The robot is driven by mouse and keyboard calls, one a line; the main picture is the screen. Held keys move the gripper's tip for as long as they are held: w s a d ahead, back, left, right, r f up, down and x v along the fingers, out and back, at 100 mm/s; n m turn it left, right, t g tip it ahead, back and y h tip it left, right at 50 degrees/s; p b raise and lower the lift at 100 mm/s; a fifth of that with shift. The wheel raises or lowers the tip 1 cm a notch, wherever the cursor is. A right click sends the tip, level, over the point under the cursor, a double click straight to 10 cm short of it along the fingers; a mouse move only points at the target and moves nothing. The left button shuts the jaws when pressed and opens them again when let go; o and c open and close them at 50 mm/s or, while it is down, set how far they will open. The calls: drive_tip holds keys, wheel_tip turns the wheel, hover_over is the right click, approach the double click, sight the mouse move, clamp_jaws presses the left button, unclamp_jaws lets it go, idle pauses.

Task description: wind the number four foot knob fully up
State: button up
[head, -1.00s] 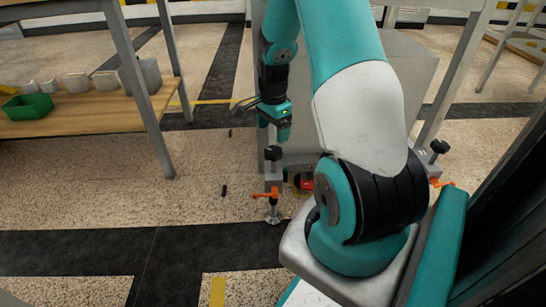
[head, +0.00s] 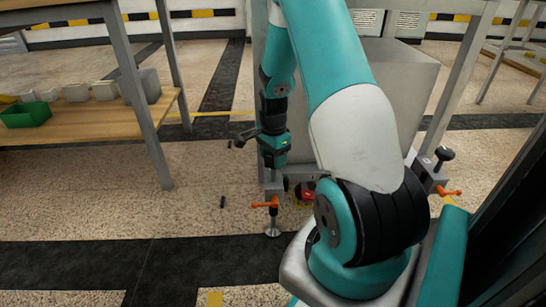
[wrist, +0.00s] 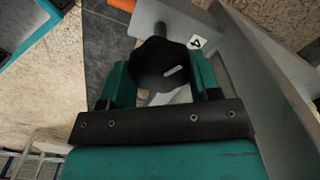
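The number four foot knob (wrist: 160,65) is black and lobed, with a pale mark on top. In the wrist view it sits between the two teal fingers of my gripper (wrist: 162,82). The fingers stand wide apart, one on each side; I cannot tell whether they touch it. A white label with a 4 (wrist: 196,43) is on the grey bracket beside it. In the head view my gripper (head: 273,160) points down over the front foot and hides the knob. An orange lever (head: 265,204) and a round metal foot pad (head: 272,232) show below.
Another foot with a black knob (head: 444,154) and orange lever is at the right. A wooden bench (head: 100,125) with a green bin (head: 26,114) is at the left. A small dark piece (head: 222,202) lies on the floor. The gantry's grey frame stands close to my gripper.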

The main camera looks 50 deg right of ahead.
drive_tip(key=shift+r+n+p, duration=0.15)
drive_tip(key=shift+n+p, duration=0.15)
drive_tip(key=shift+p, duration=0.3)
drive_tip(key=shift+c, duration=0.4)
drive_tip(key=shift+n+p, duration=0.3)
drive_tip(key=shift+p, duration=0.1)
drive_tip(key=n+p, duration=0.3)
drive_tip(key=p, duration=0.1)
drive_tip(key=shift+r, duration=0.15)
drive_tip(key=n+p, duration=0.3)
drive_tip(key=shift+n, duration=0.3)
drive_tip(key=shift+f+n+p, duration=0.2)
drive_tip(key=shift+n+p, duration=0.95)
drive_tip(key=shift+n, duration=0.35)
drive_tip(key=shift+s+f, duration=0.1)
drive_tip(key=o, duration=0.9)
drive_tip(key=shift+o, duration=0.2)
